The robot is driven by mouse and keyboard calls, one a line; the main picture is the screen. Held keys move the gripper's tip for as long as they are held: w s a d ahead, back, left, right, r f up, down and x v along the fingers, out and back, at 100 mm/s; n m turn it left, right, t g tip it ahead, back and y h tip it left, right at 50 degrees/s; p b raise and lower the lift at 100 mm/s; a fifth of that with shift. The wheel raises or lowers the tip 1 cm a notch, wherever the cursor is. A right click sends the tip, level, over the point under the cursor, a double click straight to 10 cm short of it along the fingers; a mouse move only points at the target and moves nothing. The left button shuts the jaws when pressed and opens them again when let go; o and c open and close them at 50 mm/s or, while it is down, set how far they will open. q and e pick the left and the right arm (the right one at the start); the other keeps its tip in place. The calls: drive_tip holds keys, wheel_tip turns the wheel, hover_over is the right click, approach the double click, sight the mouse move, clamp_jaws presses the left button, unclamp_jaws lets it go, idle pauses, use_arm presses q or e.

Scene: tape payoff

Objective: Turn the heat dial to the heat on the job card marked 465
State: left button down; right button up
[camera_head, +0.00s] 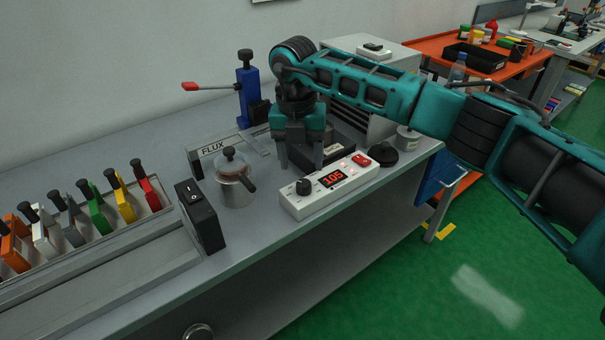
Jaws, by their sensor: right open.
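A white control box (338,190) sits near the front edge of the grey bench. On its left end is the black heat dial (304,187). A red display (332,178) beside the dial appears to read 105, and a red switch (361,160) is at the right end. My right gripper (300,166) points down with its fingers apart, just behind the dial and box as seen here. It is open, and I see nothing between the fingers. No job card marked 465 can be made out. My left gripper is not in view.
A lidded metal pot (236,190) and a black box with a switch (200,217) stand left of the control box. Several coloured handled pieces line the rack at left.

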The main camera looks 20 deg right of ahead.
sight(299, 183)
wheel_tip(299, 183, up, 7)
drive_tip(key=shift+a, duration=0.2)
